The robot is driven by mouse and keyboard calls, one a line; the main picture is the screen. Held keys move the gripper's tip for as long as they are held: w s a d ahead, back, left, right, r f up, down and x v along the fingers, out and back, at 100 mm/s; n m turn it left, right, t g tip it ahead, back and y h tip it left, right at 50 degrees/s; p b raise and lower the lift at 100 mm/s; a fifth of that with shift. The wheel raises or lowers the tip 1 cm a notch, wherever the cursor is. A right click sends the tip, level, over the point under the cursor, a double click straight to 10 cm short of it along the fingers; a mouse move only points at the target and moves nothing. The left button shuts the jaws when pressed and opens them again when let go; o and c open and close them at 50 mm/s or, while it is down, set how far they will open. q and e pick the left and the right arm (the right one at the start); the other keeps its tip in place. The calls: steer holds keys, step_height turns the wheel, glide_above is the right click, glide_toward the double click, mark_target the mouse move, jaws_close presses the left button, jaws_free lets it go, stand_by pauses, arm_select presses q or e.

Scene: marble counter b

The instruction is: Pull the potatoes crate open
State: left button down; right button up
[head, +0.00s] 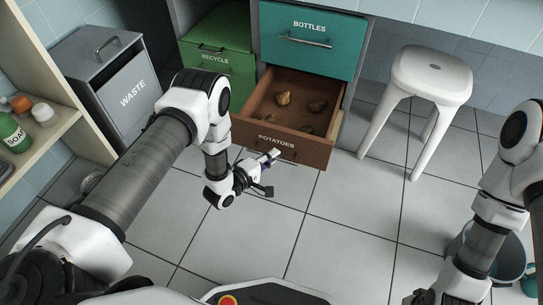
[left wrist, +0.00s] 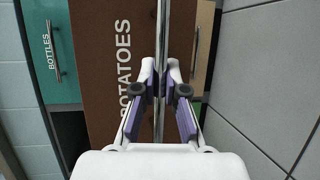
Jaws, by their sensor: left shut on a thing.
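The brown potatoes crate (head: 292,145) is a drawer low in the cabinet, and it stands pulled out with its inside showing. Several potatoes (head: 284,99) lie on its floor. Its front, lettered POTATOES, fills much of the left wrist view (left wrist: 105,60). A long metal bar handle (left wrist: 161,45) runs along that front. My left gripper (left wrist: 160,85) is shut on this handle, one finger on each side of it. In the head view my left gripper (head: 267,161) is at the crate's front, and the arm partly hides the handle.
The teal bottles drawer (head: 311,40) above and the green recycle drawer (head: 216,60) at left are shut. A white stool (head: 432,75) stands to the right of the crate. A grey waste bin (head: 107,80) stands at left. The tiled floor before the crate is clear.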

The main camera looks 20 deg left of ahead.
arm_select(q)
steer(key=shift+d, duration=0.15)
steer(key=c, duration=1.2)
jaws_free()
steer(key=v, duration=1.2)
steer(key=shift+r, duration=0.1)
